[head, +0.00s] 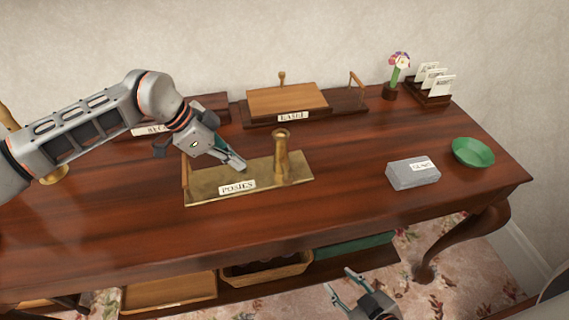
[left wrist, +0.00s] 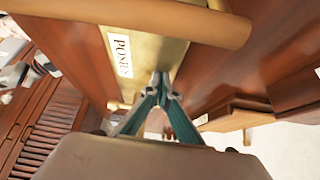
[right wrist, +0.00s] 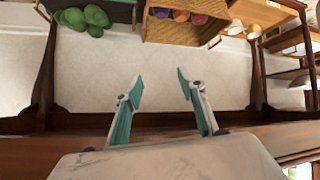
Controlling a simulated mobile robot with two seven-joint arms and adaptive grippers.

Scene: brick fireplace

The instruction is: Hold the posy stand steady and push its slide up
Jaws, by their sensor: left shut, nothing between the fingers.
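The posy stand (head: 262,178) is a flat brass plate on the table, labelled POSIES at its front edge. A brass post with a flared top (head: 281,160) rises near its right end, and a wooden handle (head: 185,172) stands at its left end. My left gripper (head: 243,168) is shut and empty, low over the plate between handle and post; I cannot tell whether it touches. The left wrist view shows its closed tips (left wrist: 160,78) over the brass plate (left wrist: 150,50), with the wooden bar (left wrist: 160,18) across. My right gripper (head: 343,282) is open and empty, beyond the table's front edge.
A wooden block stand with a label (head: 288,100) sits behind. A flower in a holder (head: 397,75), a card rack (head: 430,88), a grey box (head: 413,173) and a green bowl (head: 473,152) stand to the right. A lower shelf holds a basket (head: 265,270).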

